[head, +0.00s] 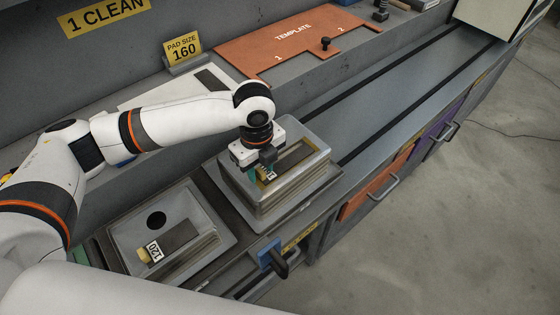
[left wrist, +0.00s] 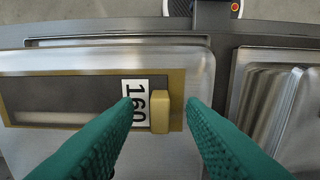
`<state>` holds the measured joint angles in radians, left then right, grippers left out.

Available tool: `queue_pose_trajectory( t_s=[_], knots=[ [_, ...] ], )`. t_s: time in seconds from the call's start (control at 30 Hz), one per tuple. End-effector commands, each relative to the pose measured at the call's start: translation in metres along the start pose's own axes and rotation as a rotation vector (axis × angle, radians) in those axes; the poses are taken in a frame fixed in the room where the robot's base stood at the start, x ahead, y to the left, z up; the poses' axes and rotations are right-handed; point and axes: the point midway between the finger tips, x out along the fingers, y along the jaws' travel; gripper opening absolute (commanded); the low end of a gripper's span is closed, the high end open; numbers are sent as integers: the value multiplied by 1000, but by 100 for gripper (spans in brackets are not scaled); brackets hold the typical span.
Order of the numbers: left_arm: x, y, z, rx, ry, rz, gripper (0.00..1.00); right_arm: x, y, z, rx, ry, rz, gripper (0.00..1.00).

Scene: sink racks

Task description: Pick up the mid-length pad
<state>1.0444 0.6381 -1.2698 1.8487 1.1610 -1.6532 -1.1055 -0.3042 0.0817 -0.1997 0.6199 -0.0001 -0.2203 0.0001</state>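A dark pad labelled 160 (left wrist: 60,95) with a yellow block handle (left wrist: 160,112) lies in a gold-edged slot on a raised metal rack; its far part also shows in the head view (head: 294,157). My left gripper (head: 263,172) is over the handle end of this pad. In the left wrist view its green fingers (left wrist: 159,104) are open, one on each side of the handle, with gaps visible; I cannot tell their exact height above it. A second pad labelled 120 (head: 178,235) lies in the left metal basin. My right gripper is not in view.
A yellow sign (head: 183,50) reads PAD SIZE 160. An orange template board (head: 300,45) with a black knob lies on the back ledge. A blue-and-black valve handle (head: 272,258) sticks out at the front. The counter (head: 400,90) to the right is clear.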

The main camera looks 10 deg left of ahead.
Motion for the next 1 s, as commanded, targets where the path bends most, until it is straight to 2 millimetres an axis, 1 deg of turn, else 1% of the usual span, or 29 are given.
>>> queue_pose_trajectory(
  t_s=[0.03, 0.2, 0.27, 0.57, 0.67, 0.77, 1.0],
  knots=[
    [0, 0, 0, 0, 0, 0, 37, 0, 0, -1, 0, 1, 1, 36],
    [0, 0, 0, 0, 0, 0, 9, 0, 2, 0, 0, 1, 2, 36],
    [0, 0, 0, 0, 0, 0, 0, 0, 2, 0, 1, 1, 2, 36],
    [-1, 0, 0, -1, 0, 0, 0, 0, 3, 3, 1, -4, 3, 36],
    [-7, 1, 0, -1, 1, 2, 0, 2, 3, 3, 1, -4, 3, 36],
    [-21, 1, 0, -1, 1, 4, 0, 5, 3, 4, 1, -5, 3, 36],
    [-69, 2, 0, -1, 1, 6, 0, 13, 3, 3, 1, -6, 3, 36]
  ],
)
